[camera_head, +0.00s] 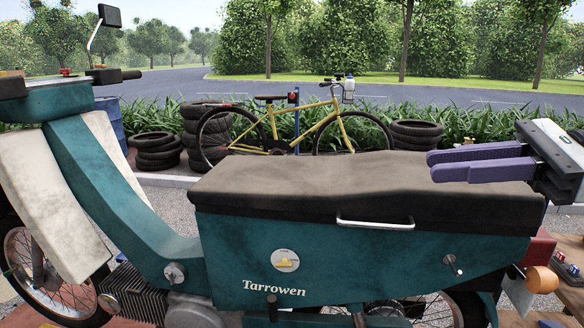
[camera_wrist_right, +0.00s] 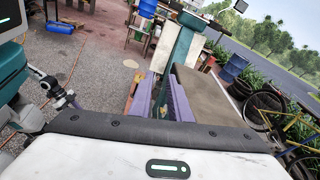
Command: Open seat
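The long dark brown seat (camera_head: 330,185) lies flat on the teal scooter body (camera_head: 350,262) marked "Tarrowen", and appears closed. A silver grab handle (camera_head: 375,223) is on its near side. In the right wrist view the seat (camera_wrist_right: 205,95) shows beside the fingers. My right gripper (camera_head: 432,166) is at the seat's right end, its purple fingers pointing left, just above or over the seat; contact is unclear. The right wrist view shows a gap between its fingers (camera_wrist_right: 163,95), with nothing gripped. What seems to be my left gripper (camera_wrist_right: 68,101) is small at the left there.
A keyed knob (camera_head: 453,265) and an orange round part (camera_head: 541,280) are on the scooter's right side. A yellow bicycle (camera_head: 300,125) and stacked tyres (camera_head: 156,150) stand behind. A blue barrel (camera_wrist_right: 234,67) is beyond the scooter.

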